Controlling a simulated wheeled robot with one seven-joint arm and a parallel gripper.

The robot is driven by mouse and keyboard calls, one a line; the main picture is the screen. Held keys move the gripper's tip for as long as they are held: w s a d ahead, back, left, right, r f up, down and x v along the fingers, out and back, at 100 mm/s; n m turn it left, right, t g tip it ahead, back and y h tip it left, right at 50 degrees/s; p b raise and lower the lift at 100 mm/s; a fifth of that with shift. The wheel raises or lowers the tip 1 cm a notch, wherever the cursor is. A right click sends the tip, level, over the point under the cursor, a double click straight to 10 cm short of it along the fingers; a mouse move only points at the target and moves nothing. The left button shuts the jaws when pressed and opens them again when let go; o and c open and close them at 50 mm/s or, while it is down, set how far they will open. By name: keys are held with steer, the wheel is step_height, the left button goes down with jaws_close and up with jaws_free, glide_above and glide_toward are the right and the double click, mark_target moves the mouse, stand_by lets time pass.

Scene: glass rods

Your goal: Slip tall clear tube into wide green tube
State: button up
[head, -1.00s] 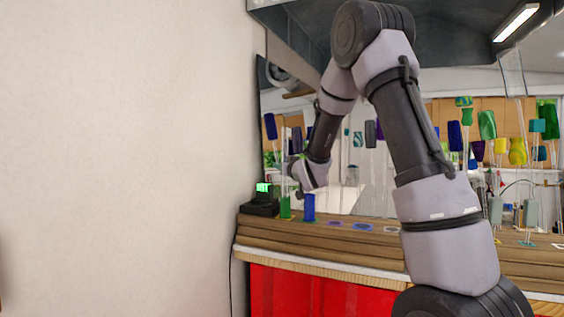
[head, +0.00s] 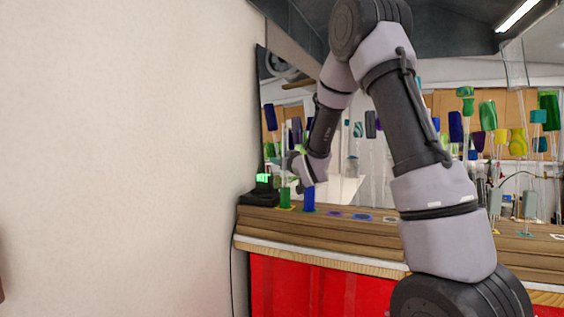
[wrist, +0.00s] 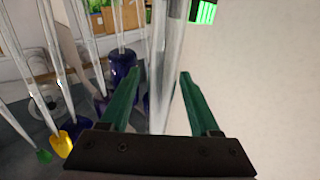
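The wide green tube (head: 285,198) stands upright on the wooden bench at its left end. A tall clear tube (head: 285,160) rises upright above it, apparently in line with it; the head view is too small to tell whether its lower end is inside. In the wrist view the clear tube (wrist: 168,60) runs between the two green fingers of my gripper (wrist: 160,78). The fingers are spread, with a gap visible on the left side of the tube. My gripper is beside the clear tube in the head view, partly hidden by my wrist.
A blue tube (head: 309,199) stands just right of the green one. A black device with a green display (head: 263,182) is at the left, close to the wall (head: 120,150). Several coloured pieces on clear rods fill the back. Flat coloured marks lie on the bench (head: 320,228).

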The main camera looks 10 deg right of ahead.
steer(key=s+d+r+m+g+h, duration=0.1)
steer(key=s+d+m+g, duration=0.2)
steer(key=s, duration=0.8)
steer(key=s+d+r+m+g+h, duration=0.2)
steer(key=s+d, duration=0.4)
steer(key=s, duration=0.5)
steer(key=s+a+g, duration=0.1)
steer(key=s+g, duration=0.1)
steer(key=s, duration=0.8)
steer(key=s+a+f+m+g+y, duration=0.1)
steer(key=s+g, duration=0.2)
steer(key=s, duration=0.7)
steer(key=shift+a+f+y, duration=0.15)
steer(key=shift+a+y, duration=0.15)
